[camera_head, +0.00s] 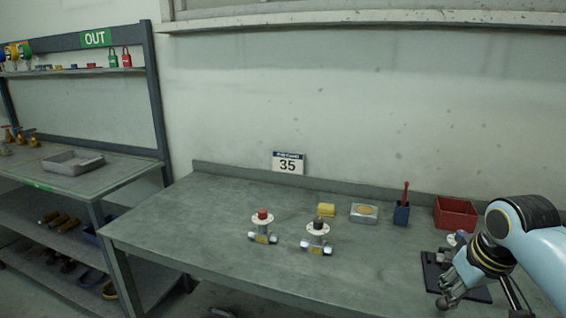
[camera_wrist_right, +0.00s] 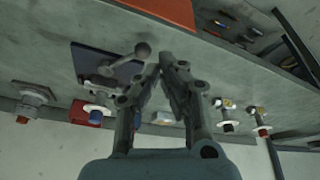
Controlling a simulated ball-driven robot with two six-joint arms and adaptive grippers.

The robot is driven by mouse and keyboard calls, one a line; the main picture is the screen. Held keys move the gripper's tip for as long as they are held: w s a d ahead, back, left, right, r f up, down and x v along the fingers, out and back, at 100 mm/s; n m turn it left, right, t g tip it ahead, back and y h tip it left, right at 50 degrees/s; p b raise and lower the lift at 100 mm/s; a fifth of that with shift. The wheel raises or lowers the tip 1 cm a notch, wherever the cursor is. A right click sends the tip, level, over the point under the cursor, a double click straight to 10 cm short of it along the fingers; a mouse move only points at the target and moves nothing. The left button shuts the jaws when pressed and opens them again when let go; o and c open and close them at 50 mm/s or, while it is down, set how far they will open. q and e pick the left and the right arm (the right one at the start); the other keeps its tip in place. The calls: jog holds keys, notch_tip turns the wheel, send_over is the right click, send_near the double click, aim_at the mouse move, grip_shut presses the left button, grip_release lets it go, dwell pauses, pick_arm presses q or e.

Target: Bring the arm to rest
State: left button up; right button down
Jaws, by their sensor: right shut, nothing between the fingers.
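My right arm reaches in from the right edge in the head view. Its gripper (camera_head: 448,297) is over the right part of the bench, in front of a dark mat (camera_head: 481,294). In the wrist view the right gripper's fingers (camera_wrist_right: 167,66) meet at their tips, with nothing between them. The dark mat (camera_wrist_right: 88,60) shows beside them, with a grey ball-ended metal part (camera_wrist_right: 140,51) near it. A valve (camera_head: 452,241) at the back of the mat is partly hidden by my arm. My left gripper is in neither view.
On the bench (camera_head: 180,225) stand a red-topped valve (camera_head: 262,228) and a dark-topped valve (camera_head: 317,238). The bench's left part is clear.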

jog(key=s+a+r, duration=0.2)
jog(key=s, duration=0.7)
jog(key=s+a+r, duration=0.1)
jog(key=s+a, duration=0.1)
jog(key=s, duration=0.6)
jog(key=s+a+r, duration=0.2)
jog(key=s+a, duration=0.1)
jog(key=s, duration=0.6)
jog(key=s+d+f+g+b, duration=0.15)
jog(key=f+b, duration=0.35)
jog(key=f, duration=1.4)
jog(key=s+d+f+b, duration=0.15)
jog(key=f+b, duration=0.45)
jog(key=f, duration=1.4)
jog(key=s+f+b, duration=0.3)
jog(key=s+f, duration=0.5)
jog(key=f, duration=0.3)
jog(key=s+d+f+g+b, duration=0.1)
jog(key=s+f+b, duration=0.3)
jog(key=s+f, duration=0.5)
notch_tip(320, 180, down, 2)
jog(key=shift+s+f, duration=0.1)
jog(key=shift+s, duration=0.2)
jog(key=shift+g, duration=0.25)
